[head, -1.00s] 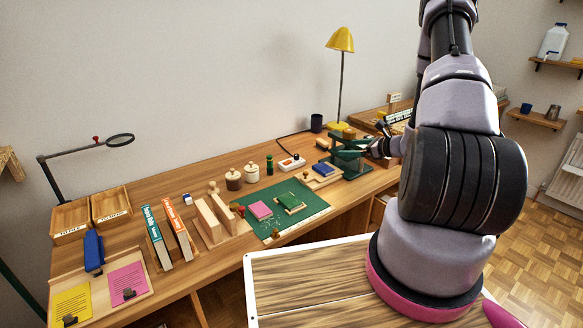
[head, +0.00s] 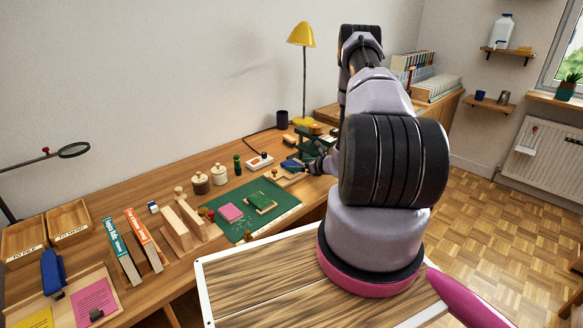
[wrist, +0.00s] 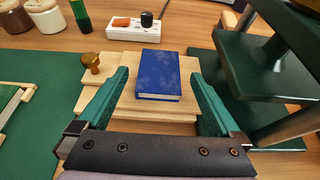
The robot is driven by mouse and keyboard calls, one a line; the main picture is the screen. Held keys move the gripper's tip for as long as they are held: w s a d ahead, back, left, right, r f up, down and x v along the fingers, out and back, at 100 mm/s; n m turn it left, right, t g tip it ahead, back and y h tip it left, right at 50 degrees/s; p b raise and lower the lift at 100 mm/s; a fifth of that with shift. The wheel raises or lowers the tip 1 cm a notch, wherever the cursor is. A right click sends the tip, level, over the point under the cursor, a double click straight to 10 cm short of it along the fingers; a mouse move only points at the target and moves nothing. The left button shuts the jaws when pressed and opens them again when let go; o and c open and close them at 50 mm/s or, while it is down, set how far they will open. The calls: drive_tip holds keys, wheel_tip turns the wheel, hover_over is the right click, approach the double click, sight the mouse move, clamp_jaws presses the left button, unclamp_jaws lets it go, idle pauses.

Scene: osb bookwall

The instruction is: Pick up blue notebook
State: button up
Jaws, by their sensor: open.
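The blue notebook (wrist: 159,75) lies flat on a pale wooden board (wrist: 125,62) in the wrist view, its spine edge and pages facing me. My gripper (wrist: 160,88) is open, with one green finger on each side of the notebook and visible gaps to it. Nothing is held between the fingers. In the head view the notebook (head: 291,165) shows small on its board, and my gripper (head: 312,166) is close beside it on the right, partly hidden by my arm.
A dark green press-like stand (wrist: 262,70) is close on the right in the wrist view. A wooden knob (wrist: 92,63) stands left of the notebook, and a white-and-red box (wrist: 130,23) lies behind.

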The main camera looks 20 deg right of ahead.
drive_tip(key=shift+x, duration=1.45)
drive_tip(key=c, duration=1.3)
